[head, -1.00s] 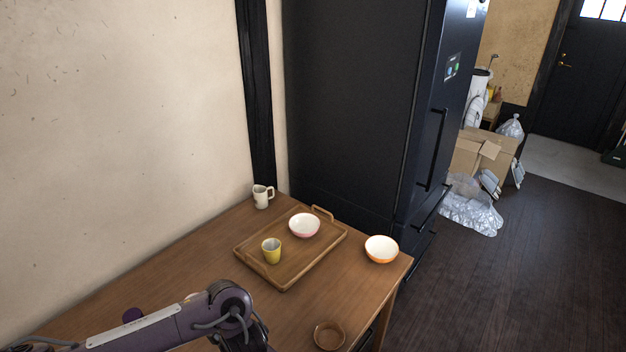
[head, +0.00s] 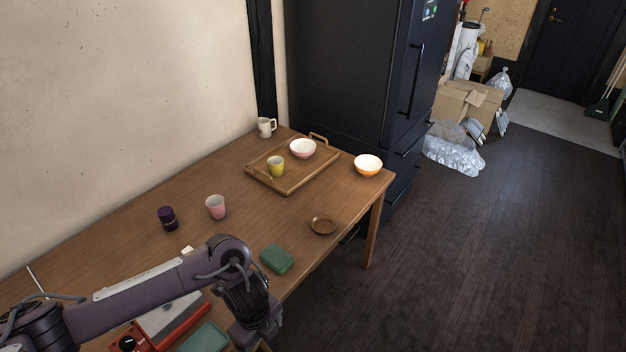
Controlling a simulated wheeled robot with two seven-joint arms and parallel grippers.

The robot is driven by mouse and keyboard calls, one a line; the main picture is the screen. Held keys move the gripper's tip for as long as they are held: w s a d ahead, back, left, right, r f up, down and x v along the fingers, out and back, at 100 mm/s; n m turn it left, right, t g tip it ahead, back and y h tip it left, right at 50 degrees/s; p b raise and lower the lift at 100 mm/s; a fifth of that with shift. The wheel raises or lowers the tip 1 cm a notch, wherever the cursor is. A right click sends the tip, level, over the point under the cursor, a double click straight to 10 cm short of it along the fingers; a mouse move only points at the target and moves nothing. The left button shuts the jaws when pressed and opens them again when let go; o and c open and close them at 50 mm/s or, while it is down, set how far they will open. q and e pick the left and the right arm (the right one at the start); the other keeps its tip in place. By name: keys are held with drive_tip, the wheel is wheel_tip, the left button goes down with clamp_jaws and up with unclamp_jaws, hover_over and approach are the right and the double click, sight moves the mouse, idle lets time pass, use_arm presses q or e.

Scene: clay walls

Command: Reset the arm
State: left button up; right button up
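My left arm comes in from the lower left of the head view and bends down over the front edge of the wooden table (head: 222,190). The arm's far end (head: 262,322) points down near that edge. Its fingertips are not clearly visible, so I cannot tell whether the gripper is open or shut. My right gripper is not in view.
On the table are a white mug (head: 266,127), orange bowl (head: 368,165), brown dish (head: 323,226), pink cup (head: 216,207), dark jar (head: 168,218), green box (head: 277,259) and red appliance (head: 172,318). A dark fridge (head: 345,80) stands behind.

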use_arm(q)
drive_tip(key=w+d+f+n+h+b, duration=0.1)
drive_tip(key=w+d+f+n+h, duration=0.3)
drive_tip(key=d+f+n, duration=0.5)
wheel_tip(320, 180, down, 10)
drive_tip(key=s+a+n+t+h, duration=0.2)
drive_tip(key=a+n, duration=0.1)
drive_tip(key=s+a+f+n+y+b, duration=0.1)
drive_tip(key=s+a+f+n+y, duration=0.1)
drive_tip(key=s+a+f+n, duration=0.45)
drive_tip(key=s+a+f+n+y+b, duration=0.15)
drive_tip(key=s+a+f, duration=0.25)
drive_tip(key=s+f, duration=0.5)
drive_tip(key=s+a+f+n+y, duration=0.1)
drive_tip(key=s+a+f, duration=0.1)
drive_tip(key=s, duration=0.6)
drive_tip(key=s+a+f+n+g+y, duration=0.1)
drive_tip(key=s+a+f+y, duration=0.1)
drive_tip(key=s+a, duration=0.3)
drive_tip(key=s+f, duration=0.1)
drive_tip(key=s, duration=0.2)
drive_tip(key=shift+s+a+f+n, duration=0.15)
drive_tip(key=shift+f+n, duration=0.05)
drive_tip(key=shift+n, duration=0.2)
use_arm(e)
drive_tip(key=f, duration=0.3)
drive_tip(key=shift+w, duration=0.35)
